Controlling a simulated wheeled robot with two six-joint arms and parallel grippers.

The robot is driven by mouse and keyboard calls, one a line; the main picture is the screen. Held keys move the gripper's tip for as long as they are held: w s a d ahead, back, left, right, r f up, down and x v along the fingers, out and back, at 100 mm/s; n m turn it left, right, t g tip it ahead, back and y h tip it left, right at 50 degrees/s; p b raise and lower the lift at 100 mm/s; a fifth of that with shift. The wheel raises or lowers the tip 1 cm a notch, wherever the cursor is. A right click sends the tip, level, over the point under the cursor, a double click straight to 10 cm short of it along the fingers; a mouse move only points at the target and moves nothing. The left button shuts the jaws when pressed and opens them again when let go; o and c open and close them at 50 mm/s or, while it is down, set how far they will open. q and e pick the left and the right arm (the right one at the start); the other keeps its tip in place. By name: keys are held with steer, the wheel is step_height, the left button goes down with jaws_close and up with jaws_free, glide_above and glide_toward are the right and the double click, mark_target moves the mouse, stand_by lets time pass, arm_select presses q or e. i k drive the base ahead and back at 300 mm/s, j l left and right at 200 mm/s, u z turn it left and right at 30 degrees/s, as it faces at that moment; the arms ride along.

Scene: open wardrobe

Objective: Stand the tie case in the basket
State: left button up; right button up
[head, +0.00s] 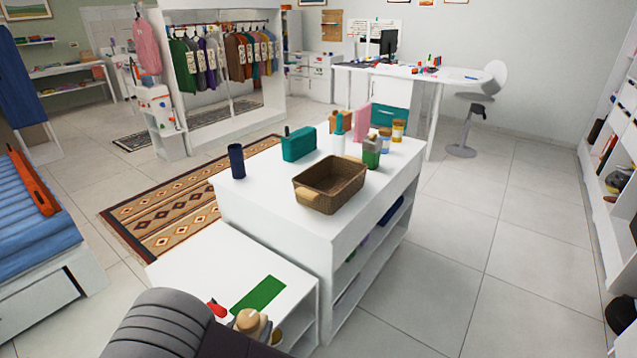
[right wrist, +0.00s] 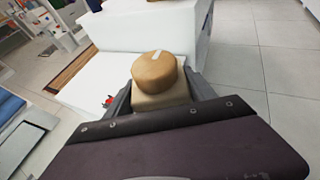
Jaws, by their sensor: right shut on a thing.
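A tan, round-topped case (right wrist: 158,72), which I take to be the tie case, sits between the fingers of my right gripper (right wrist: 161,100) in the right wrist view. The gripper is shut on it. In the head view the case (head: 249,321) shows at the bottom, over the near edge of the low white table. Its lower part is hidden. The brown wicker basket (head: 318,203) stands upright on the taller white island, farther off and to the right of the case. It looks empty. My left gripper is not in view.
The low white table (head: 200,268) bears a green mat (head: 258,294) and a small red thing (head: 217,309). The white island (head: 262,205) also holds a dark blue cylinder (head: 236,161), a teal box (head: 299,144) and several bottles. Open floor (head: 450,260) lies to the right.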

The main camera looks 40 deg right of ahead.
mark_target(332, 192)
steer(key=l+u, duration=0.3)
steer(key=l, duration=0.45)
steer(key=k+l+u, duration=0.1)
steer(key=l+u, duration=0.2)
steer(key=l, duration=0.5)
